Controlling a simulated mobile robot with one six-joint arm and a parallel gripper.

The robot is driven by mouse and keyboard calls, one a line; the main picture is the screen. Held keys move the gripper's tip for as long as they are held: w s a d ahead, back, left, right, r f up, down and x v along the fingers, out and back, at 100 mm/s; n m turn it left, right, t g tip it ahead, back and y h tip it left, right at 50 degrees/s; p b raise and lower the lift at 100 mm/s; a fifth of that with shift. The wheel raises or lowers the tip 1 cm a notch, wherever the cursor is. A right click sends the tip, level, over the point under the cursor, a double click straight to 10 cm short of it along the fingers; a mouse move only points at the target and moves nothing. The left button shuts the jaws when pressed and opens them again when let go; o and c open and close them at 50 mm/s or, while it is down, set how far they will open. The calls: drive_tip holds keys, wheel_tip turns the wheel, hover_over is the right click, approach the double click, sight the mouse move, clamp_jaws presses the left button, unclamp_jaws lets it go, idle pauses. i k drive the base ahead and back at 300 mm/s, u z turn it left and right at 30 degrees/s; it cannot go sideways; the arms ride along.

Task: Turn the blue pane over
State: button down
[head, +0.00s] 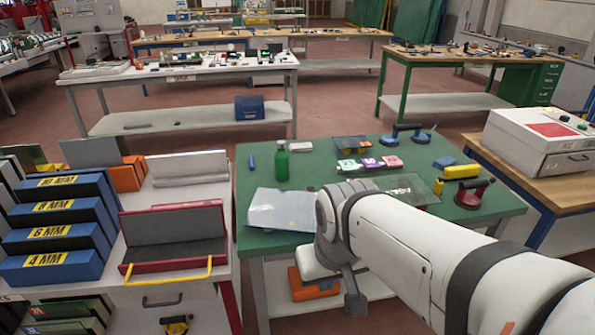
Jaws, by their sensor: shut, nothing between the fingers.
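A pale, faintly blue sheet (278,211) lies flat on the left front of the green-topped table (258,241); it is the likeliest blue pane, though its tint is weak. My wrist covers part of the table just right of it. My gripper (355,302) shows as a dark narrow part hanging below my wrist, in front of the table's front edge. It looks shut and empty, apart from the sheet. A clear greenish pane (412,186) lies further right, partly hidden by my arm. A dark pane (351,143) lies at the table's back.
A green bottle (282,163), coloured blocks (370,163), a red suction cup (470,194) and blue suction cups (408,136) stand on the table. At left are a red-framed rack (172,238) and blue thickness-marked boxes (58,236). A white machine (537,140) stands right.

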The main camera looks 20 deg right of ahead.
sight(294, 211)
drive_tip(key=z, duration=0.1)
drive_tip(key=i, duration=1)
